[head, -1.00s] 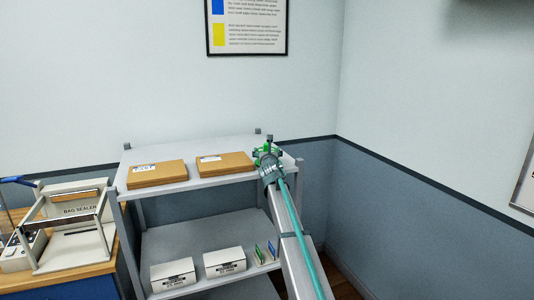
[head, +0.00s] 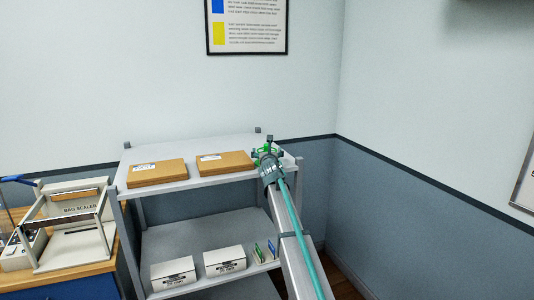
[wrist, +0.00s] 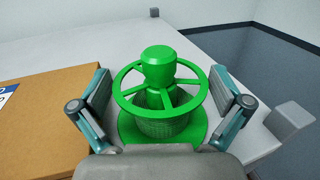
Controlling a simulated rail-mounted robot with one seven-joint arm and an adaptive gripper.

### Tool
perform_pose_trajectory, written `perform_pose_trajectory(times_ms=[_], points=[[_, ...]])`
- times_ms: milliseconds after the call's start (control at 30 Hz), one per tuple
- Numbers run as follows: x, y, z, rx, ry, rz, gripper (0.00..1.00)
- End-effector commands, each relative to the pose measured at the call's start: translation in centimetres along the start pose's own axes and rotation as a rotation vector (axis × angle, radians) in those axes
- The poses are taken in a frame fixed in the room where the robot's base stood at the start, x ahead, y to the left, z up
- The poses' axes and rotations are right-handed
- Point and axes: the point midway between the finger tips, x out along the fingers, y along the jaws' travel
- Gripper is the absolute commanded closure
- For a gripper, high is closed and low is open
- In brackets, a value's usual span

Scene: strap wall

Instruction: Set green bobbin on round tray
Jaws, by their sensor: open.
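The green bobbin (wrist: 160,85) stands upright on the top shelf, with a spoked upper wheel, a knob on top and a wider base disc. In the head view the green bobbin (head: 264,150) shows small at the shelf's right end, partly hidden by my gripper (head: 268,158). In the wrist view my gripper (wrist: 160,112) is open, with one finger to the left of the bobbin and one to the right. Gaps show between the fingers and the bobbin. I see no round tray in either view.
The grey shelf unit (head: 212,222) carries two flat cardboard boxes (head: 157,173) left of the bobbin; one box (wrist: 45,120) lies close to the left finger. White cartons (head: 225,261) stand on the lower shelf. A corner post (wrist: 288,121) rises at right. A bag sealer (head: 75,220) stands far left.

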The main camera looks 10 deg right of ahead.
Motion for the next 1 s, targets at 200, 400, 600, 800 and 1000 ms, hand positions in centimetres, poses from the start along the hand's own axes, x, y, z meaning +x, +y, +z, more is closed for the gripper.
perform_pose_trajectory(times_ms=[200,400,600,800,1000], points=[[-2.4,0.0,-0.1,0.001,-0.001,0.0,0.0],[-6.2,-0.1,-0.1,-0.001,-0.001,0.0,0.0],[-10.0,-0.1,-0.2,0.0,-0.001,0.0,0.0],[-11.9,0.0,0.0,0.0,0.0,0.0,0.0],[-12.3,-0.3,-3.0,0.06,0.046,-0.01,0.0]])
